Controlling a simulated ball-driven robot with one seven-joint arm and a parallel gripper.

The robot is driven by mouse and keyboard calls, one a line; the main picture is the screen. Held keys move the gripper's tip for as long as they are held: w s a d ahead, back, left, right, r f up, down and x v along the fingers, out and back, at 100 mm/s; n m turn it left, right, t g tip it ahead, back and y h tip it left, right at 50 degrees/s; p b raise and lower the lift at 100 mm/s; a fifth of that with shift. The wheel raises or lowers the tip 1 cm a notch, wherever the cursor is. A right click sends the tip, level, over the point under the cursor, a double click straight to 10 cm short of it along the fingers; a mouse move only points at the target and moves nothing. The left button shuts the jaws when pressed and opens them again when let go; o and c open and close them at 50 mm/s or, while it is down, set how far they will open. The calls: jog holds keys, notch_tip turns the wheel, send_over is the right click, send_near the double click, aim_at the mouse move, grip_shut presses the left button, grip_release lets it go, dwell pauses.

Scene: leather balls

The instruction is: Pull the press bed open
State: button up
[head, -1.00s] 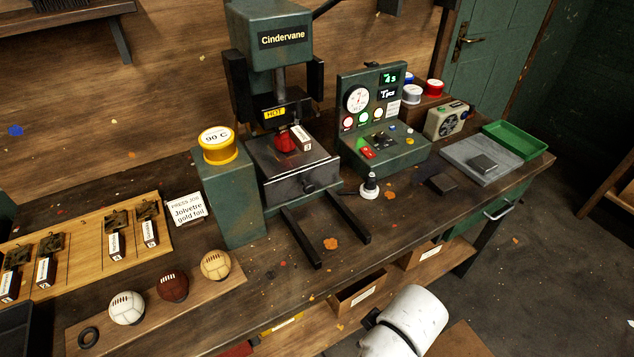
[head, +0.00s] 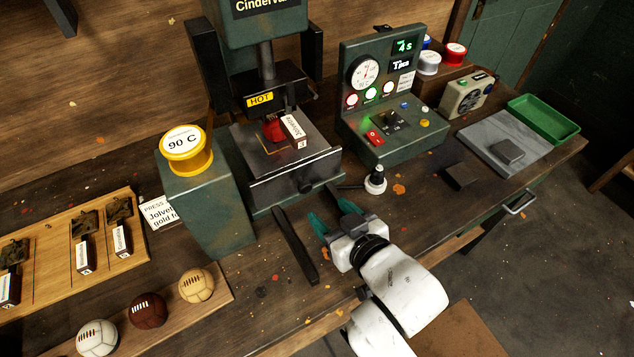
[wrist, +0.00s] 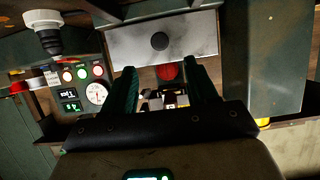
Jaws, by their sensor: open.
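The press bed (head: 297,178) is a dark metal slab with a pale-edged front plate in the green Cindervane press. A dark round knob (head: 306,186) sits on that front plate. In the wrist view the plate (wrist: 190,38) and its knob (wrist: 159,41) appear beyond the fingertips. A red ball (head: 273,131) and a labelled block (head: 294,127) are on the bed, under the HOT plate (head: 262,99). My gripper (head: 332,208) is open and empty, just in front of the bed and apart from the knob. Its fingers also show in the wrist view (wrist: 163,76).
A dark rail (head: 295,246) juts forward left of my gripper; my gripper hides much of the other. A black-and-white knob stand (head: 375,180) is close on the right, by the control panel (head: 385,110). A green pedestal (head: 205,210) with a yellow tin stands left.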

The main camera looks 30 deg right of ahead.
aim_at(307, 190)
jog(key=p+x, duration=0.1)
jog(key=x, duration=0.9)
jog(key=shift+f, duration=0.1)
grip_shut()
dwell(0.4)
